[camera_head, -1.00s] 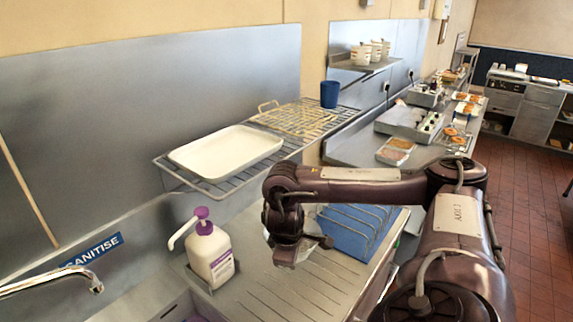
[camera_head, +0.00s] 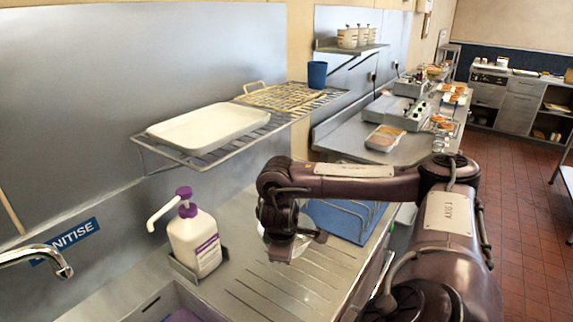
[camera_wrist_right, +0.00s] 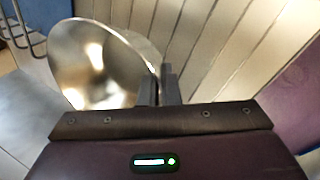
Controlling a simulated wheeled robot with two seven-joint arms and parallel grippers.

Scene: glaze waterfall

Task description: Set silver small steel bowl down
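The silver small steel bowl (camera_wrist_right: 92,62) shows in the right wrist view, tilted, with its shiny inside facing the camera. My right gripper (camera_wrist_right: 158,84) has its two fingers close together at the bowl's right rim and appears shut on it. In the head view my right gripper (camera_head: 287,240) hangs over the grooved steel drainboard (camera_head: 262,290). The bowl is mostly hidden there behind the wrist, and I cannot tell whether it touches the surface. My left gripper is not in view.
A sanitiser bottle (camera_head: 194,242) with a purple pump stands left of the gripper, by the sink. A blue rack (camera_head: 338,218) stands just behind it. A wire shelf above holds a white tray (camera_head: 208,127) and a blue cup (camera_head: 317,74). The front drainboard is clear.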

